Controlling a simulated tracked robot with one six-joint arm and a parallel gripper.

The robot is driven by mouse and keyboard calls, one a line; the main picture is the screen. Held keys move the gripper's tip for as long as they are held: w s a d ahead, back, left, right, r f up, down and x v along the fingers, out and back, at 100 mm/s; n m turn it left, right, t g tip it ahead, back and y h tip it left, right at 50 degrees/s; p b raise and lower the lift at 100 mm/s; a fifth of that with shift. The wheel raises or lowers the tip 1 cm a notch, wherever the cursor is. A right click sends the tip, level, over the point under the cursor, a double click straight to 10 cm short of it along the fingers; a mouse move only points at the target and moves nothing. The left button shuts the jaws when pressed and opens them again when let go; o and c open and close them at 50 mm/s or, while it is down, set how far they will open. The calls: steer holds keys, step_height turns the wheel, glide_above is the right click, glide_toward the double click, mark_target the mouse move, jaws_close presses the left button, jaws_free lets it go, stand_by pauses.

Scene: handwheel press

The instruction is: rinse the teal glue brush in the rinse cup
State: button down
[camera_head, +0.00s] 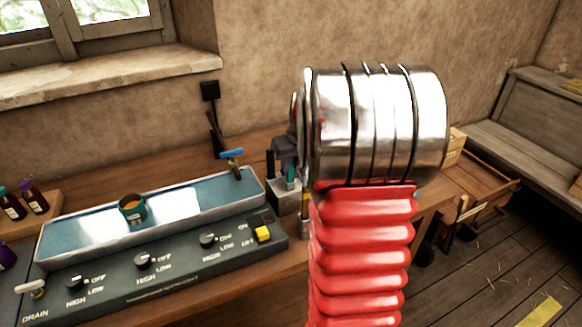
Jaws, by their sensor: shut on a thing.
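My gripper (281,157) shows only in part, just left of my large silver wrist joint, which hides the rest of it. Its dark fingers are shut on a teal piece (289,147), which looks like the handle of the glue brush. The brush's lower end is not clearly visible. Directly below is a small grey square-sided container (286,193), which may be the rinse cup. The gripper is over or at its rim; I cannot tell whether the bristles are inside it.
A long water bath (180,237) with knobs and a yellow switch stands to the left. Dark bottles (33,197) stand at far left.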

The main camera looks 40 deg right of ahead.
steer(key=shift+w+a, duration=0.2)
steer(key=shift+a, duration=0.55)
steer(key=shift+s+d, duration=0.15)
steer(key=shift+d, duration=0.35)
steer(key=shift+s+d, duration=0.15)
steer(key=shift+d, duration=0.35)
steer(key=shift+a, duration=0.15)
steer(key=shift+w+a, duration=0.2)
steer(key=shift+a, duration=0.2)
steer(key=shift+r, duration=0.1)
